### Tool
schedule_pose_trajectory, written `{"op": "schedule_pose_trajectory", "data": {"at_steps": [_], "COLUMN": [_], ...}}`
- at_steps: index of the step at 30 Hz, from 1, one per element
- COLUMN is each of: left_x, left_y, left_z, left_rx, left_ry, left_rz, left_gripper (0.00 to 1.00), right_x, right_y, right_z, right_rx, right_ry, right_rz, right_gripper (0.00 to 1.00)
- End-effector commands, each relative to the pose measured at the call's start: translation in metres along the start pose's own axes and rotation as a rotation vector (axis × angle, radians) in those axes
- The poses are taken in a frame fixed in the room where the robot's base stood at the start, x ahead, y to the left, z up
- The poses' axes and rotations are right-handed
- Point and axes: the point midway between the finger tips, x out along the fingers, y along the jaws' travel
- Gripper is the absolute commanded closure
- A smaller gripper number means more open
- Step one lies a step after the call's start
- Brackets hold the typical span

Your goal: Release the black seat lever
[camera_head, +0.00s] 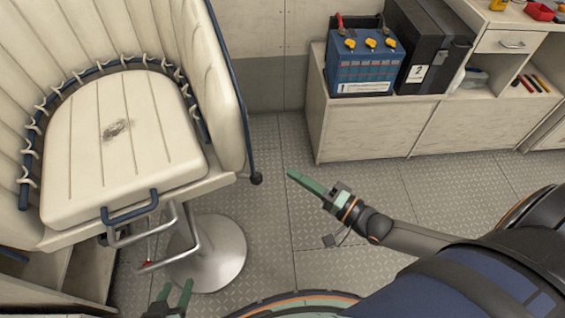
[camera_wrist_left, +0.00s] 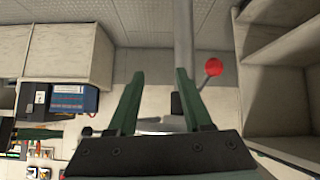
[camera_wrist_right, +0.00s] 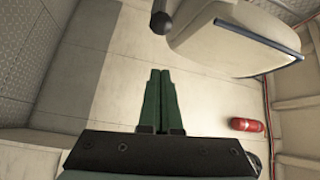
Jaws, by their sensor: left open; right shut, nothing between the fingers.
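The cream seat (camera_head: 120,140) stands at the left on a round metal pedestal (camera_head: 215,255). A dark rod ending in a black ball knob (camera_head: 256,179) hangs at its right side; the knob also shows in the right wrist view (camera_wrist_right: 162,22). I cannot tell whether this is the black seat lever. My left gripper (camera_head: 172,293) is open, low in front of the seat; its fingers (camera_wrist_left: 159,73) are near a small black part (camera_wrist_left: 176,104) and left of a red ball knob (camera_wrist_left: 213,67). My right gripper (camera_head: 291,173) is shut and empty, right of the black knob and apart from it.
A blue battery box (camera_head: 362,65) and a black case (camera_head: 425,50) stand on the low white cabinet (camera_head: 370,125). A metal footrest bar (camera_head: 190,235) is below the seat front. A red cylinder (camera_wrist_right: 247,124) lies at right in the right wrist view. The metal floor (camera_head: 275,210) between seat and cabinet is clear.

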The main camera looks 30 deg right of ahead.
Motion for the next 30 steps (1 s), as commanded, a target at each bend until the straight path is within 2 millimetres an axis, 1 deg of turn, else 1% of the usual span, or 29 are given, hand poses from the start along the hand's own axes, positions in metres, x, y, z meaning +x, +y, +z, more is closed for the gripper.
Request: {"op": "schedule_pose_trajectory", "data": {"at_steps": [1,3,6,9,26,28,30], "left_x": [-0.001,-0.001,-0.002,-0.002,-0.001,-0.003,-0.008], "left_y": [-0.001,-0.001,-0.001,-0.002,-0.003,-0.003,-0.002], "left_z": [0.001,0.002,0.004,0.006,0.005,0.002,-0.005], "left_rx": [0.0,-0.001,-0.001,-0.001,0.0,0.001,0.001], "left_ry": [-0.003,-0.006,-0.01,-0.013,-0.012,-0.01,-0.007], "left_rz": [-0.002,-0.003,-0.004,-0.004,-0.006,-0.006,-0.007], "left_gripper": [0.5,0.5,0.5,0.5,0.5,0.5,0.5], "right_x": [-0.009,-0.018,-0.026,-0.03,-0.031,-0.03,-0.028], "right_y": [-0.001,0.0,-0.001,-0.001,-0.001,-0.003,-0.005], "right_z": [0.0,0.001,0.002,0.002,0.002,0.004,0.01], "right_rx": [-0.001,-0.001,-0.002,-0.003,-0.003,-0.016,-0.06], "right_ry": [-0.001,0.0,0.0,0.0,0.001,0.001,0.001], "right_rz": [0.002,0.002,0.001,-0.002,-0.002,0.007,0.033], "right_gripper": [1.0,1.0,1.0,1.0,1.0,1.0,1.0]}}
